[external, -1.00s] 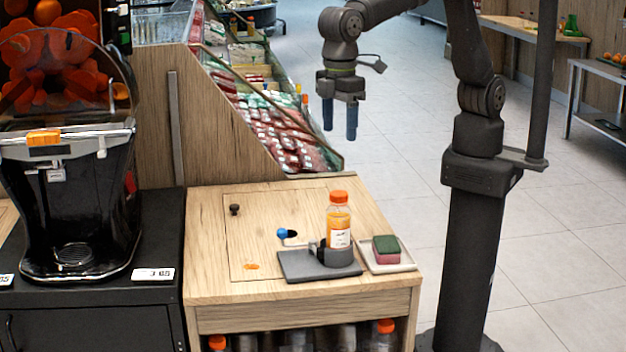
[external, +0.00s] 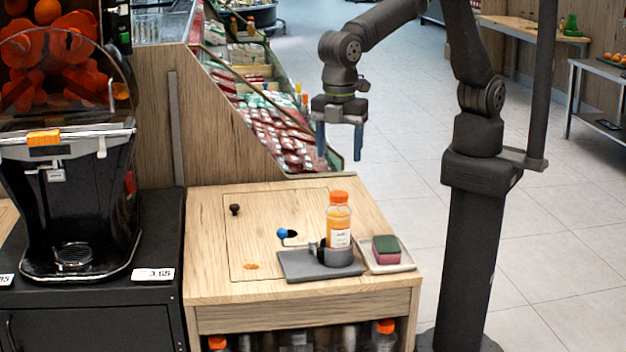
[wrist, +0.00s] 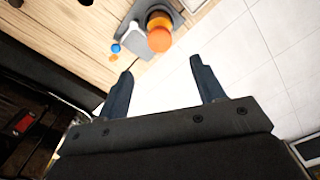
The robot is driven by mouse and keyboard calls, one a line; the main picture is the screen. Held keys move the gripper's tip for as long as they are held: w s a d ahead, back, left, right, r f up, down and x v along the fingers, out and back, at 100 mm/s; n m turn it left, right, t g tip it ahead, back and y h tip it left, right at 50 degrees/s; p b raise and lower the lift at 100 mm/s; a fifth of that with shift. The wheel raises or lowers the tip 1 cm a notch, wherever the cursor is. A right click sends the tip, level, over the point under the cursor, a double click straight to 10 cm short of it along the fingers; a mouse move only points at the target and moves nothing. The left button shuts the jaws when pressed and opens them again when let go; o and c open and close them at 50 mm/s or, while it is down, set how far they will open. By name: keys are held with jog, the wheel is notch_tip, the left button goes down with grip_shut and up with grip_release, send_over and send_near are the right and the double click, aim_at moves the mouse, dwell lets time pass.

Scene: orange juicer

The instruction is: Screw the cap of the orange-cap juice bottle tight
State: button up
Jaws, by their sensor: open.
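The orange-cap juice bottle (external: 339,222) stands upright in a grey holder (external: 322,263) on the wooden counter. Its orange cap (external: 339,197) sits on top; I cannot tell how tight it is. A small lever with a blue knob (external: 282,233) is at the holder's left side. My gripper (external: 339,152) is open and empty, fingers pointing down, in the air above and beyond the bottle. In the wrist view, my gripper (wrist: 160,78) has its fingers wide apart, and the orange cap (wrist: 160,40) shows beyond them near the top, apart from both fingers.
A tray (external: 402,266) with a green and pink sponge (external: 386,249) lies right of the holder. A dark knob (external: 235,209) stands on the counter panel. The black juicer (external: 70,200) is at left. The counter's left part is mostly clear.

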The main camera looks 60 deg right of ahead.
aim_at(339, 194)
notch_tip(339, 194, down, 9)
jog(key=shift+f, duration=0.1)
dwell(0.4)
jog(key=c, duration=1.2)
jog(key=m, duration=0.5)
jog(key=shift+m, duration=1)
jog(key=m, duration=0.3)
